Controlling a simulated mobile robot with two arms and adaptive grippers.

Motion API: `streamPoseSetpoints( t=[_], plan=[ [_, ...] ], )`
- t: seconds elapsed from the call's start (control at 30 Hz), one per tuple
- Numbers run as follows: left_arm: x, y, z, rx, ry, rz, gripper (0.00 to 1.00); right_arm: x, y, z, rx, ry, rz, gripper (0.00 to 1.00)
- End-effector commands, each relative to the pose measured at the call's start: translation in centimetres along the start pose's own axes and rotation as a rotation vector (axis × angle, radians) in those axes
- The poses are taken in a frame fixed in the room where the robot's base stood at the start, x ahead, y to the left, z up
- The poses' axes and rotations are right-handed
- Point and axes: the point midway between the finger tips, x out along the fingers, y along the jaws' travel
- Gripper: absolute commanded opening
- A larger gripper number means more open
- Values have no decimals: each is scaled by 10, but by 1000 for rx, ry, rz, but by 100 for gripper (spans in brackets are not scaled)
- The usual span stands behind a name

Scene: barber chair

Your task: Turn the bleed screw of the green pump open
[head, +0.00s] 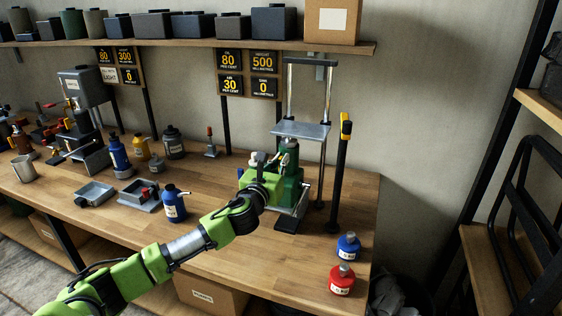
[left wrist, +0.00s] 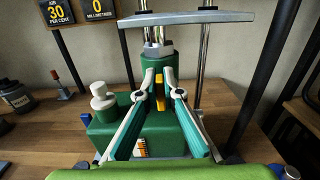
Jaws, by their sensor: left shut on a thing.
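The green pump (head: 291,188) stands near the right end of the workbench, under a metal platform on two upright rods. In the left wrist view its green body (left wrist: 172,138) fills the middle, with a pale-capped part at its left. My left gripper (head: 281,160) reaches the pump from the front left. In the left wrist view the left gripper's fingertips (left wrist: 160,86) are closed in at the pump's upright cylinder. A small yellow-orange piece, seemingly the bleed screw (left wrist: 160,97), shows between them, partly hidden by the fingers. My right gripper is not in view.
A blue bottle (head: 348,246) and a red bottle (head: 341,279) stand at the bench's right front. A black post with a yellow top (head: 345,128) rises right of the pump. Bottles and metal trays (head: 94,194) lie left.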

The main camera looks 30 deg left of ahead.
Motion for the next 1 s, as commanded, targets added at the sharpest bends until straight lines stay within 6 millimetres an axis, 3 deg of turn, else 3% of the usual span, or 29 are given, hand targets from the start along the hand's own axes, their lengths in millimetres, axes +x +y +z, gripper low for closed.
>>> streamPoseSetpoints(
  t=[0.37,1.0],
  plan=[
    [0,2,-1,-164,2,0,0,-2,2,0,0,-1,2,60],
    [0,8,-4,-761,1,1,0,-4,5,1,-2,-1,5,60]
  ],
)
